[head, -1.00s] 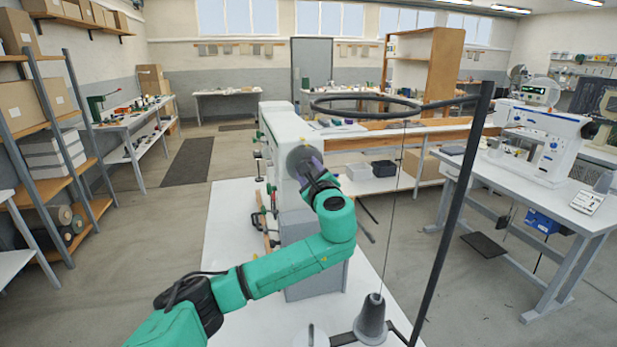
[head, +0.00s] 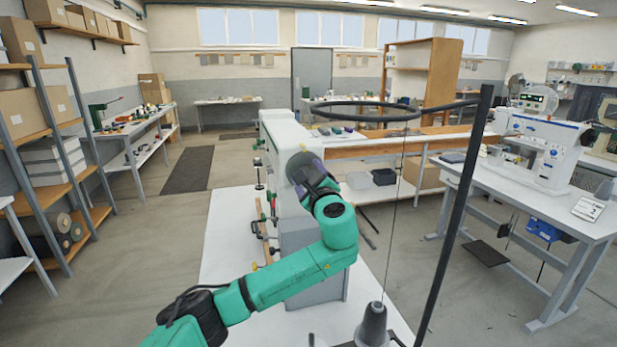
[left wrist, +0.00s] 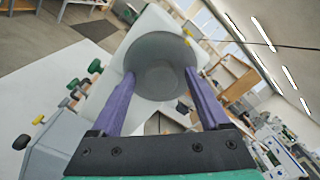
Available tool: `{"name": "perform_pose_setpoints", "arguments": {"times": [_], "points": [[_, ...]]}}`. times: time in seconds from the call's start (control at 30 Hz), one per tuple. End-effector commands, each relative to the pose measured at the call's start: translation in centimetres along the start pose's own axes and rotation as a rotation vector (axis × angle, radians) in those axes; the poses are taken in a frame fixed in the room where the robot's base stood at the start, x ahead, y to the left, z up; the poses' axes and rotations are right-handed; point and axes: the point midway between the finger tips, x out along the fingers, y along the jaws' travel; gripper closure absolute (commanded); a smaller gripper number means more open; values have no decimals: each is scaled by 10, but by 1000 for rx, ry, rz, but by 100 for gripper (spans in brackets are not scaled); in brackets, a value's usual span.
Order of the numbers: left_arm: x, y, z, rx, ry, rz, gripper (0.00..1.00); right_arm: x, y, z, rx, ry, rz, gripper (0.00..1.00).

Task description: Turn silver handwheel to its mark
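The silver handwheel (head: 303,167) is a grey disc on the near end of the white machine head (head: 277,130). In the left wrist view the handwheel (left wrist: 160,66) fills the space between my fingers, its round face toward the camera. My left gripper (head: 311,178) reaches it from the front. Its two purple fingers (left wrist: 160,74) lie on opposite sides of the rim and look closed on it. A small yellow spot (left wrist: 186,32) shows beside the rim at upper right; I cannot tell whether it is the mark. My right gripper is out of view.
The machine stands on a white table (head: 228,215). A thread cone (head: 373,325) and a dark stand pole (head: 455,215) with a ring (head: 365,111) are at the near right. Green and yellow knobs (left wrist: 72,88) line the machine's side. A sewing machine (head: 545,145) stands on the right bench.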

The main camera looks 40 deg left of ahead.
Motion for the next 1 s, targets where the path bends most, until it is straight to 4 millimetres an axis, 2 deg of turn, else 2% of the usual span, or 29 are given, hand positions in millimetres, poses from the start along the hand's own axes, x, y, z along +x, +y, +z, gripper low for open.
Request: {"name": "perform_pose_setpoints", "arguments": {"times": [0.27, 0.37, 0.73, 0.83, 1.0], "points": [[-8, 0, -1, -2, 1, -3, 21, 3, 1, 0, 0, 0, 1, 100], [-23, 1, -3, -2, 3, -3, 21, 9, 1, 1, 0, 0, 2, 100], [-123, 2, -2, -4, 5, -2, 21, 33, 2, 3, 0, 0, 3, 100], [-139, 0, -1, -2, 2, -2, 21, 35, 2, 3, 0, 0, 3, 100], [-146, 0, 0, -1, 0, 0, 21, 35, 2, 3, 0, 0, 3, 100]]}}
